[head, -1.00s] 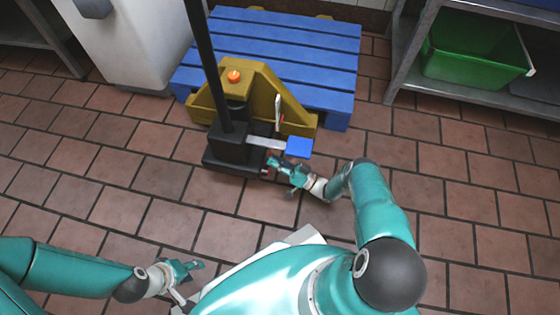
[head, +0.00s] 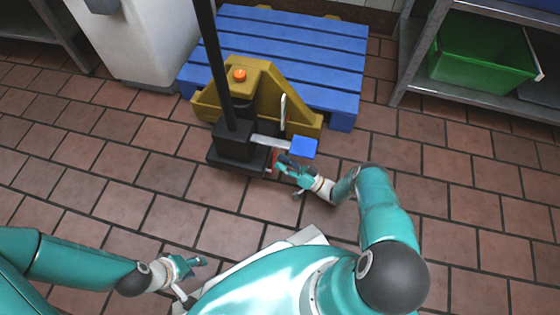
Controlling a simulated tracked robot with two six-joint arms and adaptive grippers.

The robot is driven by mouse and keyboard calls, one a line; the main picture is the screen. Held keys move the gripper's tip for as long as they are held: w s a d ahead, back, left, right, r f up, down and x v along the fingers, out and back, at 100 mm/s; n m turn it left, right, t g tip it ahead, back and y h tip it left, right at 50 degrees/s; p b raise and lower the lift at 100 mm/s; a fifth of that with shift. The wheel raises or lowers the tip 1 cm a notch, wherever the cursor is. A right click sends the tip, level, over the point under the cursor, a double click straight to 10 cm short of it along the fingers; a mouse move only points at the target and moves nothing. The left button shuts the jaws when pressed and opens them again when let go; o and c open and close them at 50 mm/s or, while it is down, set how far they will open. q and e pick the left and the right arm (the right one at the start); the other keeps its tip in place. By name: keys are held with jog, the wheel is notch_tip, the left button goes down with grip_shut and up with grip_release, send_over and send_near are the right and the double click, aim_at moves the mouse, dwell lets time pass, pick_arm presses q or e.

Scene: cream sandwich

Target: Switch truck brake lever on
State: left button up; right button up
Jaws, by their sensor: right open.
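The yellow pallet truck (head: 245,82) stands at the upper middle with a black base and a tall black handle (head: 211,55). A grey lever arm with a blue pedal (head: 304,147) sticks out to the right from its base. A small red part (head: 275,161) shows low beside the base, partly hidden by my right gripper; I cannot tell whether it is the brake lever. My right gripper (head: 281,165) is open, just below the blue pedal and close to the red part; contact is unclear. My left gripper (head: 198,268) is at the lower left, away from the truck, its fingers apart.
A blue pallet (head: 330,62) lies behind the truck. A metal shelf (head: 470,100) with a green crate (head: 470,65) stands at the right, and a white cabinet (head: 140,45) at the upper left. The tiled floor around the truck's front is clear.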

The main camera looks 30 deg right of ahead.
jog(key=v, duration=1.1)
jog(key=shift+a, duration=0.15)
